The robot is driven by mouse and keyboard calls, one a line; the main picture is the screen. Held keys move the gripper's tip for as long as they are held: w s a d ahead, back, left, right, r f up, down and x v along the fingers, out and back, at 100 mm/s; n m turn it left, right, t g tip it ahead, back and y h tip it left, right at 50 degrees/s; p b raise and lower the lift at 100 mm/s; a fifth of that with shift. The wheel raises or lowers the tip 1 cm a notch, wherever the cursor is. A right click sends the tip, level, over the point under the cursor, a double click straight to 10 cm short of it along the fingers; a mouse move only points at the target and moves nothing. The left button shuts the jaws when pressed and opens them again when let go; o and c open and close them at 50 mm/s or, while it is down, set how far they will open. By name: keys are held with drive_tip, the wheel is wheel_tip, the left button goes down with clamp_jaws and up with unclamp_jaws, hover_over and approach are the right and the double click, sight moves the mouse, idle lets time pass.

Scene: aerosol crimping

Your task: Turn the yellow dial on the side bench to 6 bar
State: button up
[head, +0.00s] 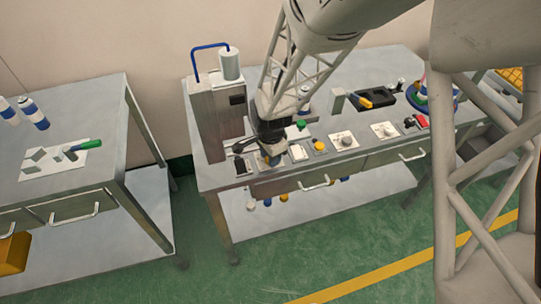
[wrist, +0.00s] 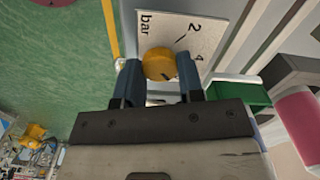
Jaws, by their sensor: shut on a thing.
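The yellow dial (wrist: 158,62) shows in the wrist view on a white scale plate (wrist: 180,28) marked "bar", "2" and "4". My gripper (wrist: 158,72) is shut on the dial, with one dark finger on each side of it. A small dark mark shows on the dial near its lower edge, but I cannot tell which value it points at. The 6 mark is hidden or out of view. In the head view my gripper (head: 270,152) reaches down to the front left part of the side bench (head: 222,176), mostly covering the dial.
A grey machine with a white canister (head: 230,64) stands left of my gripper. To the right are a yellow button (head: 319,146), white plates with knobs (head: 343,140) and a yellow-handled tool (head: 365,102). Another bench (head: 105,175) stands left across a gap.

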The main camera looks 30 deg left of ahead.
drive_tip(key=shift+m, duration=0.3)
drive_tip(key=o, duration=0.9)
drive_tip(key=shift+r, duration=0.2)
drive_tip(key=shift+r, duration=3.75)
drive_tip(key=shift+d, duration=0.1)
